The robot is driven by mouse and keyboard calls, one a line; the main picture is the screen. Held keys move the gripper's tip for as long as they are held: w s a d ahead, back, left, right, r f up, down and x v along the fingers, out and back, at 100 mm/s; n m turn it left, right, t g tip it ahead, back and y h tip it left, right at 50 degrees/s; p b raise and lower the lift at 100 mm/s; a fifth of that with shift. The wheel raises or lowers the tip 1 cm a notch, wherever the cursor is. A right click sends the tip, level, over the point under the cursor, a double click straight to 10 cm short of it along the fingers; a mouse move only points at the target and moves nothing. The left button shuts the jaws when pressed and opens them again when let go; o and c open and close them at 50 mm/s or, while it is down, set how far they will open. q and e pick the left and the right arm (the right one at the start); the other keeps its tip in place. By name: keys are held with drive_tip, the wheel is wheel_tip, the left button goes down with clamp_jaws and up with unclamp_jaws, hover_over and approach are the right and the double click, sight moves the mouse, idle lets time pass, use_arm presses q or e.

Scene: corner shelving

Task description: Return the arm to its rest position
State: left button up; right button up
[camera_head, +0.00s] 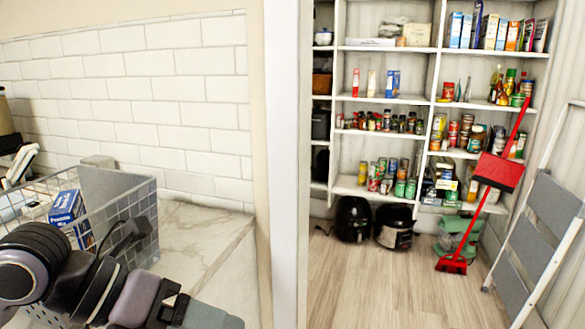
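My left arm (135,297) comes in from the left and crosses the lower left corner, in front of a wire basket on the counter. Its dark joints and purple-grey links show. Its far end (215,318) reaches the bottom edge of the picture, and no fingertips can be made out, so I cannot tell whether the gripper is open or shut. No held object shows. My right arm and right gripper are not in view.
The grey wire basket (146,205) stands on the marble counter (185,235) and holds a blue box (67,207). A white door frame (283,150) separates the counter from a pantry with stocked shelves (400,98). A red broom (497,172) and a stepladder (549,222) lean at right. The wooden floor (370,285) is clear in front.

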use_arm(q)
drive_tip(key=s+d+r+n+h, duration=0.15)
drive_tip(key=d+n+h, duration=0.4)
drive_tip(key=h, duration=0.55)
drive_tip(key=w+a+f+n+t+y, duration=0.3)
drive_tip(key=a+f+n+t+y, duration=0.15)
drive_tip(key=n+t, duration=0.4)
drive_tip(key=w+a+f+n+t+y, duration=0.35)
drive_tip(key=f+n+t, duration=0.2)
drive_tip(key=n, duration=0.55)
drive_tip(key=s+a+f+n+g+y+b, duration=0.15)
drive_tip(key=f+n+y, duration=0.25)
drive_tip(key=f, duration=0.4)
drive_tip(key=s+a+f+n+y+p, duration=0.1)
drive_tip(key=s+a+f+n+y, duration=0.15)
drive_tip(key=f+n+y, duration=0.4)
drive_tip(key=s+a+f+g, duration=0.1)
drive_tip(key=s+f+g, duration=0.1)
drive_tip(key=s+f, duration=0.2)
drive_tip(key=s+a+f+n+g, duration=0.1)
drive_tip(key=s+f+g, duration=0.2)
drive_tip(key=f, duration=0.7)
drive_tip(key=shift+s+a+b, duration=0.2)
drive_tip(key=shift+s+b, duration=0.1)
drive_tip(key=shift+s, duration=0.8)
